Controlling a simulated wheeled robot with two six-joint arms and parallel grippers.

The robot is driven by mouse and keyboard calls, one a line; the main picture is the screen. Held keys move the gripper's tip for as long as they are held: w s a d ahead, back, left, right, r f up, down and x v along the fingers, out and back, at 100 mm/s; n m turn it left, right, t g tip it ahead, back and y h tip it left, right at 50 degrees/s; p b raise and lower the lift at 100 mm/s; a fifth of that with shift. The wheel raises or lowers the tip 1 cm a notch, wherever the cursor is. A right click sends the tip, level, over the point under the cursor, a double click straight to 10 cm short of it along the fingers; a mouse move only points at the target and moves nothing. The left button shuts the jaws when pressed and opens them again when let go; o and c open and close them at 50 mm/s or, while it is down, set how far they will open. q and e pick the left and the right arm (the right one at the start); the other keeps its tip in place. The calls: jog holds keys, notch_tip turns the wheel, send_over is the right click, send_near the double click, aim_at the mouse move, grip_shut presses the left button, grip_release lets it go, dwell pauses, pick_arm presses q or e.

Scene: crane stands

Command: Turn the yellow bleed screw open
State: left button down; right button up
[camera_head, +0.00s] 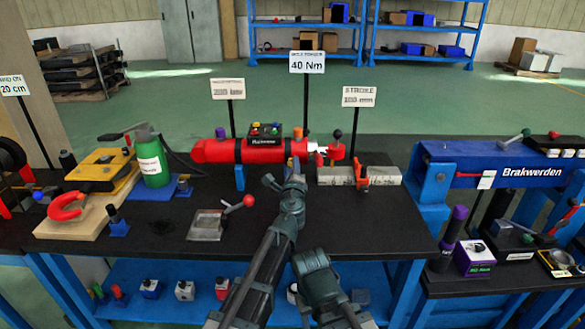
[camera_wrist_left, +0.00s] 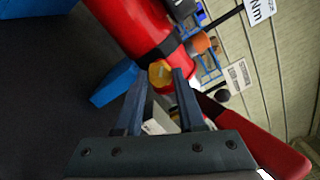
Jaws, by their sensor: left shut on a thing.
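The red cylinder (camera_head: 220,151) lies across the back of the black bench, with black bands around it; it also shows in the wrist view (camera_wrist_left: 128,25). The yellow bleed screw (camera_wrist_left: 160,73) is a small faceted head on the near side of the cylinder, by a black band. My left gripper (camera_head: 290,172) reaches up to the cylinder's right part. In the wrist view its two fingertips (camera_wrist_left: 159,80) sit on either side of the screw head and are shut on it. In the head view the screw is mostly hidden by the gripper.
A grey steel block (camera_head: 390,175) with an orange clamp (camera_head: 361,174) lies right of the gripper. A red-knobbed lever fixture (camera_head: 208,222) stands to the left. A green bottle (camera_head: 151,158) is farther left. The bench's front right surface is clear.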

pick_arm(q)
jog(key=n, duration=1.2)
jog(key=shift+s+n, duration=0.1)
jog(key=shift+n, duration=0.2)
dwell(0.4)
jog(key=c, duration=0.5)
grip_release()
